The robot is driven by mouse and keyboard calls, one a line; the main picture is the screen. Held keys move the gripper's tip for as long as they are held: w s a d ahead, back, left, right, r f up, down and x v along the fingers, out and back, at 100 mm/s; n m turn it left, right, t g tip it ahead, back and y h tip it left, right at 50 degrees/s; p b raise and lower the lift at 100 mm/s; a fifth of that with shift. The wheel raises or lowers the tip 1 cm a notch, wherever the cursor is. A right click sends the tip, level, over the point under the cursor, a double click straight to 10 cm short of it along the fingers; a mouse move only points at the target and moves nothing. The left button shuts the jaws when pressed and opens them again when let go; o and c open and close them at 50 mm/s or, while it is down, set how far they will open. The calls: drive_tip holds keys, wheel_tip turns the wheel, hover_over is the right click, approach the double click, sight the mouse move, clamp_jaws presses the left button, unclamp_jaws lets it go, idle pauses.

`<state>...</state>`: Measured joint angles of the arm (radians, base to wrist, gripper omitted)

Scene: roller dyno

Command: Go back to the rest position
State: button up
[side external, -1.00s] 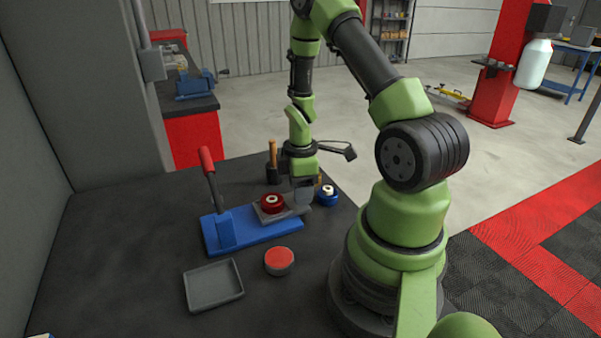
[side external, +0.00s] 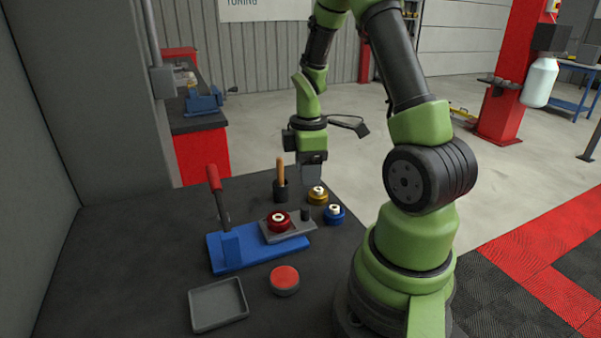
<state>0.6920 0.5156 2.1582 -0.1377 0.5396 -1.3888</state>
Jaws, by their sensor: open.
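My gripper (side external: 313,185) hangs pointing down above the back right part of the dark bench (side external: 130,250), clear of the parts below. It is open, and I see nothing held in it; the gap between its fingers is hard to make out. A blue press fixture (side external: 258,247) with a red-handled lever (side external: 216,185) stands below and to the left. A red round part (side external: 278,221) with a pale centre sits on the fixture's grey plate (side external: 297,234). A gold part (side external: 318,195) and a blue part (side external: 334,214) sit on the bench to the right.
A wooden-handled tool stands in a dark holder (side external: 280,190) just left of my gripper. An empty grey tray (side external: 219,305) and a round red-topped button (side external: 285,280) are at the front. The bench's left side is bare. Another workbench with a blue vise (side external: 203,101) stands behind.

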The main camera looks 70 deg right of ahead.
drive_tip(key=s+a+r+m+t+y, duration=0.1)
drive_tip(key=s+a+r+m+t, duration=0.2)
drive_tip(key=a+r, duration=0.6)
drive_tip(key=s+a+r+m+t+y, duration=0.1)
drive_tip(key=s+a+r+m+t, duration=0.1)
drive_tip(key=a+r+m+t, duration=0.2)
drive_tip(key=a+r+m, duration=0.3)
drive_tip(key=a+r, duration=0.2)
drive_tip(key=a, duration=0.1)
drive_tip(key=shift+s+a+r, duration=0.25)
drive_tip(key=shift+s, duration=0.15)
